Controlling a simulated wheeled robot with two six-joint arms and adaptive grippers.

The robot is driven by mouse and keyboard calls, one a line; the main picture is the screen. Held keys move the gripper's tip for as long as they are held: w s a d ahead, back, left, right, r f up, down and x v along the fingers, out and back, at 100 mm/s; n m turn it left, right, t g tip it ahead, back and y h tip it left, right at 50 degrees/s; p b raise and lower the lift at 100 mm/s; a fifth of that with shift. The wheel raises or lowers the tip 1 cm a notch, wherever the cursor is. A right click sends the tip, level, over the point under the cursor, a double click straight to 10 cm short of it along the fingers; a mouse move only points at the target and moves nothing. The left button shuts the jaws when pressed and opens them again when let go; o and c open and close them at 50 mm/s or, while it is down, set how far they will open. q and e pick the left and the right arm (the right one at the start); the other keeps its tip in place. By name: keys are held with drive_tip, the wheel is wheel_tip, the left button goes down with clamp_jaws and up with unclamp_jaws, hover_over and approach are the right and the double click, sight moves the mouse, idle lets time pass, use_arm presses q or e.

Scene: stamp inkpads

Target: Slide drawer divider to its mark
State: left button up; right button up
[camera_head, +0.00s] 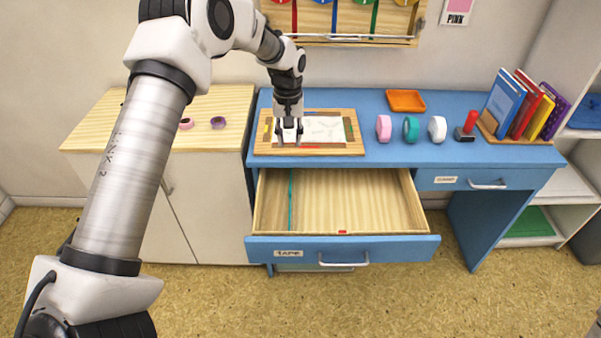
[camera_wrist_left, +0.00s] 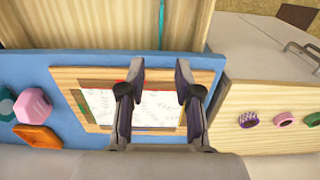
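The drawer (camera_head: 262,250) labelled TAPE is pulled open below the blue desk top. A thin teal divider (camera_head: 290,200) stands upright inside it, toward the left side; its end also shows at the top of the left wrist view (camera_wrist_left: 162,10). A small red mark (camera_head: 342,231) is on the drawer's front inner edge, to the right of the divider. My left gripper (camera_head: 289,138) is above the wooden-framed board on the desk, behind the drawer. In the left wrist view its two fingers (camera_wrist_left: 156,105) are apart with nothing between them. My right gripper does not show.
The wooden-framed board (camera_head: 262,148) lies on the desk (camera_head: 460,155). Pink, teal and white tape rolls (camera_head: 411,129), a red-handled stamp (camera_head: 469,123), an orange tray (camera_head: 405,100) and a book rack (camera_head: 515,130) stand to its right. The drawer's floor is clear right of the divider.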

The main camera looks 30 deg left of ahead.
use_arm(q)
wheel_tip(320, 180, down, 3)
drive_tip(key=w+b, duration=0.1)
drive_tip(key=b, duration=0.8)
hover_over(290, 187)
wheel_tip(290, 187, down, 8)
drive_tip(key=shift+w, duration=0.1)
drive_tip(key=shift+f, duration=0.1)
wheel_tip(290, 187, down, 7)
drive_tip(key=shift+r, duration=0.1)
drive_tip(key=shift+d, duration=0.1)
clamp_jaws()
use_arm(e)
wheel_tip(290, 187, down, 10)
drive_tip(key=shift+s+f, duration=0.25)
